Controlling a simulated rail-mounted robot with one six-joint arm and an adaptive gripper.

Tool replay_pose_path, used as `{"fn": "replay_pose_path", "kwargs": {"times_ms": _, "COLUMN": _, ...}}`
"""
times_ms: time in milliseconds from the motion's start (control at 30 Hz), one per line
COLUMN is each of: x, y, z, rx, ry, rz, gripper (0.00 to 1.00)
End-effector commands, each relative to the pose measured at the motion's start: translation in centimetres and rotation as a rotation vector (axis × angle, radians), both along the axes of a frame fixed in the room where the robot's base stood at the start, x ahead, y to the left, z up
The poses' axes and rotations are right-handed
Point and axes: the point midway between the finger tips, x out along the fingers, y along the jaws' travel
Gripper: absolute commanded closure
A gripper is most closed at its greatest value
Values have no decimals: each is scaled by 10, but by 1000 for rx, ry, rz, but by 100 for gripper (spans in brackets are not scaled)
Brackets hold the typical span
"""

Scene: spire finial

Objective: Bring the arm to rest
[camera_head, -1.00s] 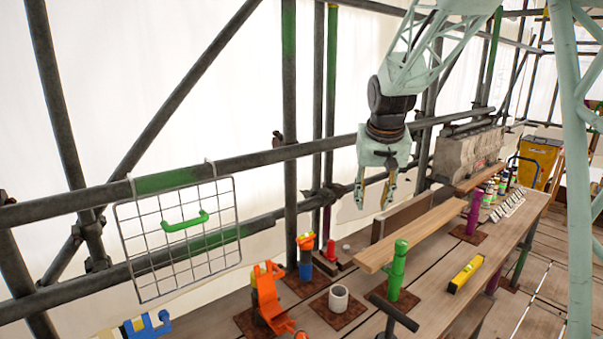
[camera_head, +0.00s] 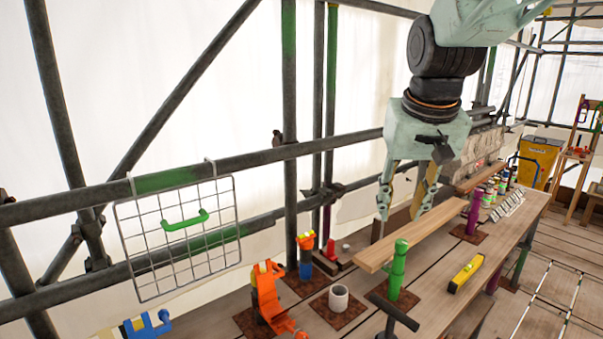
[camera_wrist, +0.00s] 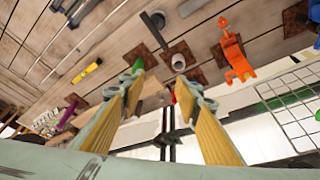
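My gripper (camera_head: 405,208) hangs fingers-down above the far side of the workbench (camera_head: 345,318), in front of the scaffold rails. Its two fingers are spread apart with nothing between them. In the wrist view my gripper (camera_wrist: 160,88) also shows open and empty, with yellow inner pads. A light plank (camera_head: 425,236) lies below and near the fingertips; whether they touch it I cannot tell.
On the bench stand a green post (camera_head: 396,272), an orange clamp (camera_head: 268,295), a grey cup (camera_head: 338,297) and a yellow level (camera_head: 466,273). A wire grid (camera_head: 180,240) hangs on the rail at left. A stone block (camera_head: 478,150) sits behind the bench.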

Motion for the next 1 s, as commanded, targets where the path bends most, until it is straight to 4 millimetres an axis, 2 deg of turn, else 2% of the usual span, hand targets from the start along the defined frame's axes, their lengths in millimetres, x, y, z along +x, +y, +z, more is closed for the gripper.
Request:
{"fn": "replay_pose_path", "kwargs": {"times_ms": 33, "x": -12, "y": 0, "z": 3, "rx": 1, "ry": -1, "rz": 1, "gripper": 70}}
{"fn": "replay_pose_path", "kwargs": {"times_ms": 500, "x": -110, "y": -2, "z": 14, "rx": 1, "ry": 3, "rz": 16, "gripper": 70}}
{"fn": "replay_pose_path", "kwargs": {"times_ms": 1000, "x": -213, "y": -2, "z": 7, "rx": 5, "ry": 10, "rz": 34, "gripper": 70}}
